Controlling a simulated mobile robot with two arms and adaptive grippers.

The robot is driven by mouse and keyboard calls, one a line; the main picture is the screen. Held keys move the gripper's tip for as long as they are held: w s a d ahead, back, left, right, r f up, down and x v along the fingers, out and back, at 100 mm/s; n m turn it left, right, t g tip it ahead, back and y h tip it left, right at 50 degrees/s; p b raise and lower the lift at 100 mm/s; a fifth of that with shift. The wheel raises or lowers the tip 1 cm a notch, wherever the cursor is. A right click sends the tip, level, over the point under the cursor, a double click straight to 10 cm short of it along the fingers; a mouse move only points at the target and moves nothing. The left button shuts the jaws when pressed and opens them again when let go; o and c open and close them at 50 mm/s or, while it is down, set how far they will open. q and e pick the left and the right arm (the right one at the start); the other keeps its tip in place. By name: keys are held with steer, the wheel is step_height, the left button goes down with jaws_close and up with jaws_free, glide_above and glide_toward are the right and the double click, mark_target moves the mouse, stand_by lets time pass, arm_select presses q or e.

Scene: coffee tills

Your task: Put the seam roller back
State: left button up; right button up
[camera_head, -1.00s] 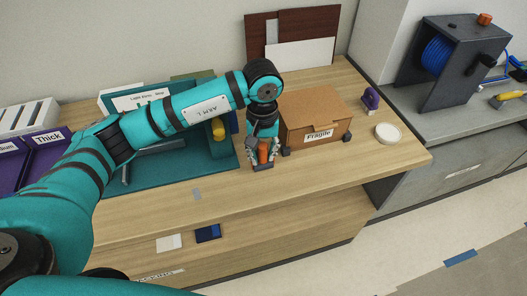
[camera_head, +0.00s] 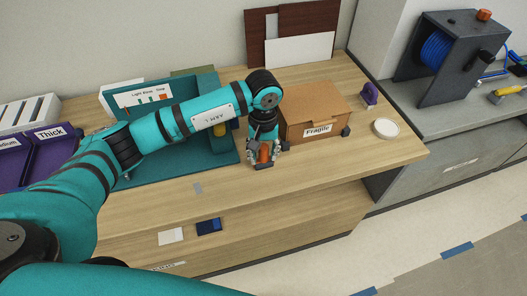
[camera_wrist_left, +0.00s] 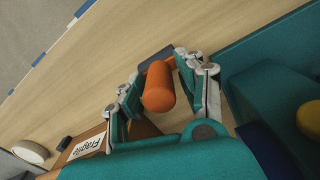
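An orange cylinder (camera_wrist_left: 158,88), which looks like the seam roller's handle, lies between the fingers of my left gripper (camera_wrist_left: 158,75) in the left wrist view. The fingers appear closed around it. A dark block shows beyond its far end; I cannot tell whether it belongs to the tool. In the head view my left gripper (camera_head: 264,158) points down just above or at the wooden tabletop (camera_head: 330,165), left of the cardboard box, and the orange piece (camera_head: 264,154) shows in it. The teal stand (camera_head: 205,170) is to its left, partly hidden by my arm. My right gripper is not in view.
A cardboard box (camera_head: 313,112) marked "Fragile" stands close right of the gripper. A purple object (camera_head: 370,94) and a round white piece (camera_head: 386,128) are farther right. Purple bins (camera_head: 45,150) stand at left. The table's front strip is mostly clear.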

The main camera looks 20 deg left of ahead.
arm_select(q)
steer(key=shift+o, duration=0.5)
steer(key=shift+r, duration=0.1)
steer(key=shift+r+p, duration=0.25)
steer(key=shift+p, duration=0.1)
step_height(320, 180, up, 10)
steer(key=b, duration=0.3)
steer(key=shift+r+b, duration=0.25)
steer(key=shift+b, duration=0.15)
steer(key=shift+r, duration=0.6)
steer(key=shift+f, duration=0.1)
